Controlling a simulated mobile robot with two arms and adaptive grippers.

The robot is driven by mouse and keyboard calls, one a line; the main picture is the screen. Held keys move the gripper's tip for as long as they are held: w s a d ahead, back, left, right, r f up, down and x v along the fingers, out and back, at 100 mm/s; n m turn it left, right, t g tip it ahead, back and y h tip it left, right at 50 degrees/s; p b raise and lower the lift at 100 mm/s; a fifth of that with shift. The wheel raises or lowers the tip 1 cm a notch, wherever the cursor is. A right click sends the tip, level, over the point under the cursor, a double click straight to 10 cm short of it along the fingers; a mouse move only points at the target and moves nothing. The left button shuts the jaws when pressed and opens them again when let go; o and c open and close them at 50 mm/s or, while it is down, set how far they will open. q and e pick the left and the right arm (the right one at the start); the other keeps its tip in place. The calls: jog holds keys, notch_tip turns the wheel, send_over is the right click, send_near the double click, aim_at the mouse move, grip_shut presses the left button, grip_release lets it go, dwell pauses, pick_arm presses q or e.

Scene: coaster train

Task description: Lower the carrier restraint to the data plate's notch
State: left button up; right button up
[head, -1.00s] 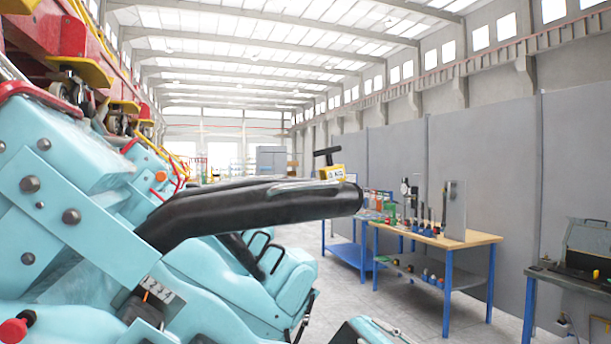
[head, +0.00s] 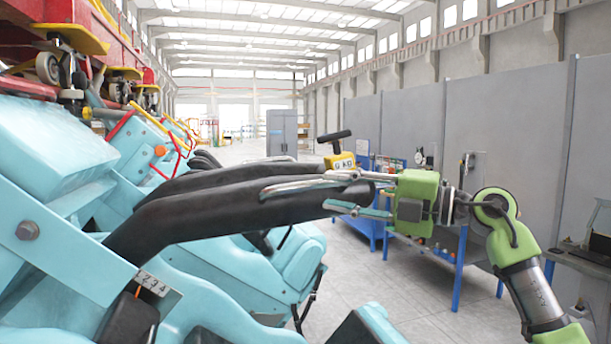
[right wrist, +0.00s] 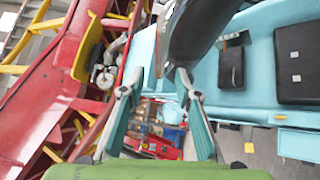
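The carrier restraint (head: 220,212) is a thick black padded bar that reaches out from the pale blue seat, roughly level, with a grey handle on its side. The data plate (head: 158,286) is a small grey plate with numbers beside the restraint's lower end. Its notch is too small to make out. My right gripper (head: 329,191) is at the restraint's free end, one finger above it and one below. In the right wrist view its fingers (right wrist: 157,76) are apart, and the black restraint (right wrist: 195,32) shows near the right finger. Contact cannot be told. My left gripper is not in view.
A yellow block (head: 341,161) with a black T-shaped handle stands by the restraint's end. Red track structure (head: 25,35) rises at the left. A workbench (head: 450,240) stands behind my right arm. Open grey floor (head: 350,275) lies between train and bench.

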aim_at(311, 186)
jog(key=p+x, duration=0.2)
jog(key=x, duration=0.4)
jog(key=shift+w+a+r+p, duration=0.1)
jog(key=shift+w+a+p, duration=0.15)
jog(key=shift+a+p, duration=0.1)
jog(key=shift+a, duration=0.15)
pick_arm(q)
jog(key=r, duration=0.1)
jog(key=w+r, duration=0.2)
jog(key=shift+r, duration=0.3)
pick_arm(e)
jog(key=shift+w, duration=0.15)
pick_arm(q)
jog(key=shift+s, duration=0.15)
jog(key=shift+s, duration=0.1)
pick_arm(e)
grip_shut()
